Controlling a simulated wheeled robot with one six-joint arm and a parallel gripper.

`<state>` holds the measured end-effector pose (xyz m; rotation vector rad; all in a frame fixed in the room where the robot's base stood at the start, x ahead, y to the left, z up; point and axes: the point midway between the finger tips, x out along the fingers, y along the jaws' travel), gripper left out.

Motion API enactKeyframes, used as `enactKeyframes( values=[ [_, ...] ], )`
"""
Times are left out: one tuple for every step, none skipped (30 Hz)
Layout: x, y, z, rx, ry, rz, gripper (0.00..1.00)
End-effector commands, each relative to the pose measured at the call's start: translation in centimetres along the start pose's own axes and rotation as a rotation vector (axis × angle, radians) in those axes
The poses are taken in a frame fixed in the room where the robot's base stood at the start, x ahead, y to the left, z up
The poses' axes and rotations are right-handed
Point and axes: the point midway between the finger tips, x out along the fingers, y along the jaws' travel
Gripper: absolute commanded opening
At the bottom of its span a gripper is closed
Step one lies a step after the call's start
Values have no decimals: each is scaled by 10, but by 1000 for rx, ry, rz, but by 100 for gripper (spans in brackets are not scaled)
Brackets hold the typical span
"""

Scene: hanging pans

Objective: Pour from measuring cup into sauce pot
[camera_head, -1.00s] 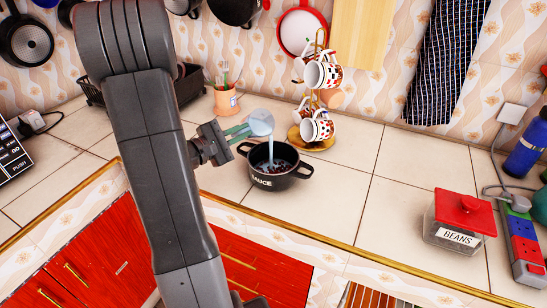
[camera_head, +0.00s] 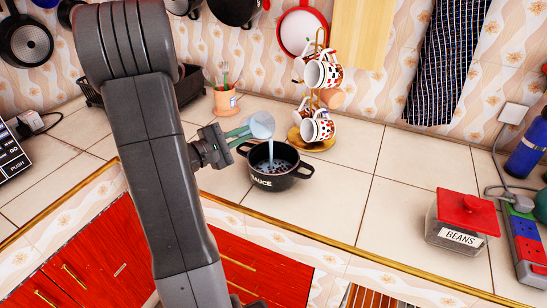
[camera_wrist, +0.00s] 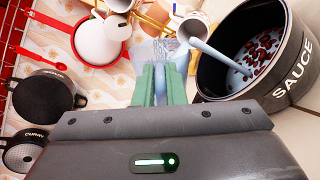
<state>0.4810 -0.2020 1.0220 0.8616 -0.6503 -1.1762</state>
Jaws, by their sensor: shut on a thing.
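The clear measuring cup (camera_head: 262,125) is tilted above the black sauce pot (camera_head: 275,180), and a pale stream runs from it into the pot. My gripper (camera_head: 238,135) is shut on the cup's handle, left of and above the pot. In the wrist view the green fingers of my gripper (camera_wrist: 161,85) hold the cup (camera_wrist: 165,50), whose outline is partly hidden behind them. The pot (camera_wrist: 290,75), marked SAUCE, is at the right there, with pale liquid and several dark red pieces inside.
A stand with checkered mugs (camera_head: 318,130) is close behind the pot on the right. An orange utensil holder (camera_head: 226,101) stands behind my gripper. The counter between pot and jar is clear.

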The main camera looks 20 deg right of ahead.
Motion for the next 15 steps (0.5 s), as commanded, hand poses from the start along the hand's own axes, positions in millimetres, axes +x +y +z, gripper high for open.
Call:
enactKeyframes(
  values=[
    [0,-1,0,7,0,1,0],
    [0,-1,0,11,0,1,0],
    [0,-1,0,16,0,1,0],
    [0,-2,0,19,0,1,0],
    [0,-2,0,22,0,1,0],
    [0,-2,0,27,0,1,0],
    [0,-3,0,31,0,1,0],
    [0,-3,-1,34,0,1,0],
    [0,-3,-1,40,0,1,0],
    [0,-4,-1,44,0,1,0],
    [0,-4,-1,47,0,1,0],
    [0,-4,-1,52,0,1,0],
    [0,-4,-1,55,0,1,0],
    [0,-5,-1,59,0,1,0],
    [0,-5,-1,64,0,1,0]
  ],
)
